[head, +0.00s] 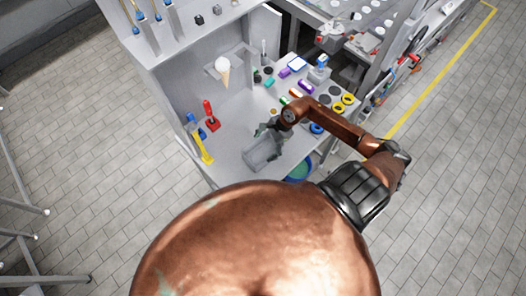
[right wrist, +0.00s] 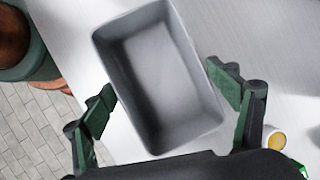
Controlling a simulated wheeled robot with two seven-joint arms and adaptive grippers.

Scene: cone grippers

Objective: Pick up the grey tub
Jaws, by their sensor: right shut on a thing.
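The grey tub (head: 262,156) is an open, empty rectangular box near the front edge of the workbench in the head view. It also fills the middle of the right wrist view (right wrist: 155,62), with its inside facing the camera. My right gripper (head: 269,130) is at the tub's far end in the head view. In the right wrist view its green-and-black fingers (right wrist: 160,82) are on opposite sides of the tub, shut on it. I cannot tell whether the tub's base touches the bench. My left gripper is not in view.
The grey workbench (head: 233,128) holds a red tool (head: 210,116) and a yellow tool (head: 204,150) at left. Yellow rings (head: 344,103) and several small coloured items lie at right. An ice-cream-like cone (head: 222,71) stands at the back. A green-blue bin (head: 299,168) is below the front edge.

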